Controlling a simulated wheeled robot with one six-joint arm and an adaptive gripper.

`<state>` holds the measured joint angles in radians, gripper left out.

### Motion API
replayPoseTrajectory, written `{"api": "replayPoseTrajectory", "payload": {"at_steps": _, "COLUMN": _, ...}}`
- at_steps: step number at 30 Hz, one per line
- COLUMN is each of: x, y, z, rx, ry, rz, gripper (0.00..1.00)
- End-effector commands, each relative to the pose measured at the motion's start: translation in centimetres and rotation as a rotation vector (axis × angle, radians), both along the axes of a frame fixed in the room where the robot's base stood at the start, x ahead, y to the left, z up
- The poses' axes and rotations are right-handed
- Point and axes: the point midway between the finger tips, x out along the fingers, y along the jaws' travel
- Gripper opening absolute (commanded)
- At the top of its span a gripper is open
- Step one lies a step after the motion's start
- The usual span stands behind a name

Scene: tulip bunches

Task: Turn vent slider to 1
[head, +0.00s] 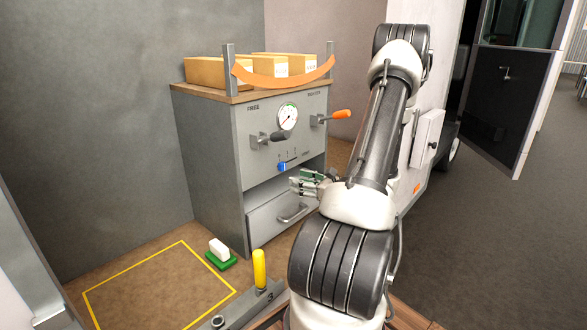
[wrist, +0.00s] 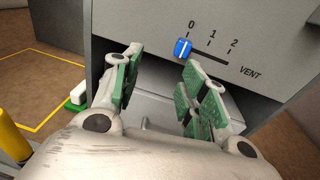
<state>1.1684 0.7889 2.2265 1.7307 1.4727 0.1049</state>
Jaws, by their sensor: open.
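The vent slider is a small blue knob (wrist: 183,48) on a dark horizontal track on the grey cabinet front. In the wrist view it sits at the left end of the track, under the 0 mark, with 1 and 2 to its right and the word VENT beyond. It also shows in the head view (head: 282,167), below the gauge. My gripper (wrist: 158,82) is open and empty, its green-padded fingers pointing at the cabinet. The slider appears between and beyond the fingertips, nearer the right one; I cannot tell whether they touch. In the head view my gripper (head: 312,182) is below and right of the slider.
The cabinet (head: 215,165) has two levers, one with an orange handle (head: 340,114), above the slider. A drawer handle (head: 293,213) protrudes below. Boxes and an orange strap (head: 285,77) are on top. A yellow-handled lever (head: 259,268) stands on the floor near a yellow outline.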

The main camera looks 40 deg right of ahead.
Motion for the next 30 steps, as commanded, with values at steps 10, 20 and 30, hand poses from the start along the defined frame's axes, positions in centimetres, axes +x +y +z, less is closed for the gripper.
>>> {"api": "replayPoseTrajectory", "payload": {"at_steps": 10, "x": 3.5, "y": -1.8, "z": 2.0, "rx": 0.034, "ry": -0.075, "rz": -0.092, "gripper": 0.43}}
{"api": "replayPoseTrajectory", "payload": {"at_steps": 20, "x": 8.4, "y": -1.1, "z": 2.0, "rx": 0.034, "ry": -0.073, "rz": -0.092, "gripper": 0.43}}
{"api": "replayPoseTrajectory", "payload": {"at_steps": 30, "x": 9.1, "y": -1.0, "z": 2.0, "rx": 0.034, "ry": -0.073, "rz": -0.093, "gripper": 0.43}}
